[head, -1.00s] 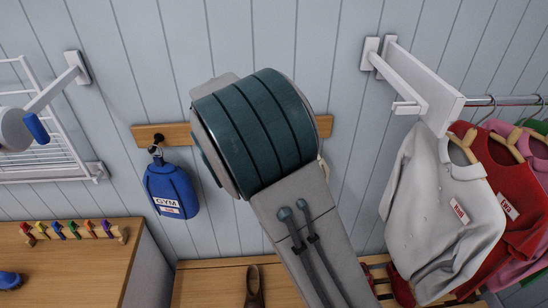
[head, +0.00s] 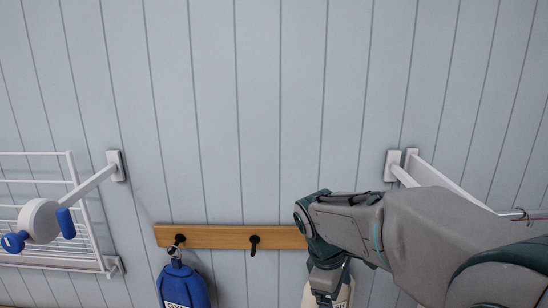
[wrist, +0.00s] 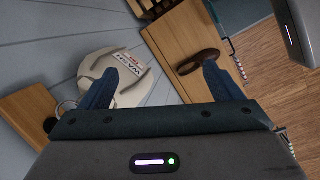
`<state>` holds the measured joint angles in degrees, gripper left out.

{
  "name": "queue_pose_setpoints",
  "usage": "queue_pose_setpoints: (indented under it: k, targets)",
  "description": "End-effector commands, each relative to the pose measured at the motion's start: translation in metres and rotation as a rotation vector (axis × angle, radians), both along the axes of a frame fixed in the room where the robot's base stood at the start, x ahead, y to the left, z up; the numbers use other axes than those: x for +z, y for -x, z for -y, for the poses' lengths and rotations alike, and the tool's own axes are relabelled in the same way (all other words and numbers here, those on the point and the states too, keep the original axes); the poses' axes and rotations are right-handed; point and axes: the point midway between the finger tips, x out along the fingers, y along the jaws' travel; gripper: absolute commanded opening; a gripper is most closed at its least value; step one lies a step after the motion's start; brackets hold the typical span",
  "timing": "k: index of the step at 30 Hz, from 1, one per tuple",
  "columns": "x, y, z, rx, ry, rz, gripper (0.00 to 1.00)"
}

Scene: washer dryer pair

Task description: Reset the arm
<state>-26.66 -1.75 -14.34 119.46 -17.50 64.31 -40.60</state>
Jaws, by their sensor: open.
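My gripper (head: 328,288) points down in front of the wall, at the lower middle of the head view, just below the right end of the wooden peg rail (head: 225,237). In the wrist view its two dark blue fingers (wrist: 160,80) stand wide apart with nothing between them. A cream bag (head: 344,291) marked WASH hangs behind the gripper and is partly hidden by it. In the wrist view the left finger overlaps this bag (wrist: 118,68); I cannot tell whether they touch.
A blue bag (head: 183,287) hangs from the rail's left peg; the middle peg (head: 254,242) is bare. A white wire rack (head: 38,218) is at left, a white bracket (head: 432,178) at right near my arm. The upper wall is clear.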

Motion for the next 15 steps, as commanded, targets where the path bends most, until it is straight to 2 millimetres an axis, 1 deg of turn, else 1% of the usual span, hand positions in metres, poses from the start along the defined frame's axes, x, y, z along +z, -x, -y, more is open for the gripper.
queue_pose_setpoints:
  k: [1,3,9,12,15]
  targets:
    - [0.003,0.012,0.006,-0.08,-0.043,0.037,0.86]
    - [0.005,0.028,0.011,-0.194,-0.1,0.086,0.86]
    - [0.009,0.071,0.018,-0.525,-0.25,0.223,0.86]
    - [0.009,0.091,0.019,-0.685,-0.315,0.287,0.86]
    - [0.007,0.107,0.02,-0.819,-0.366,0.341,0.86]
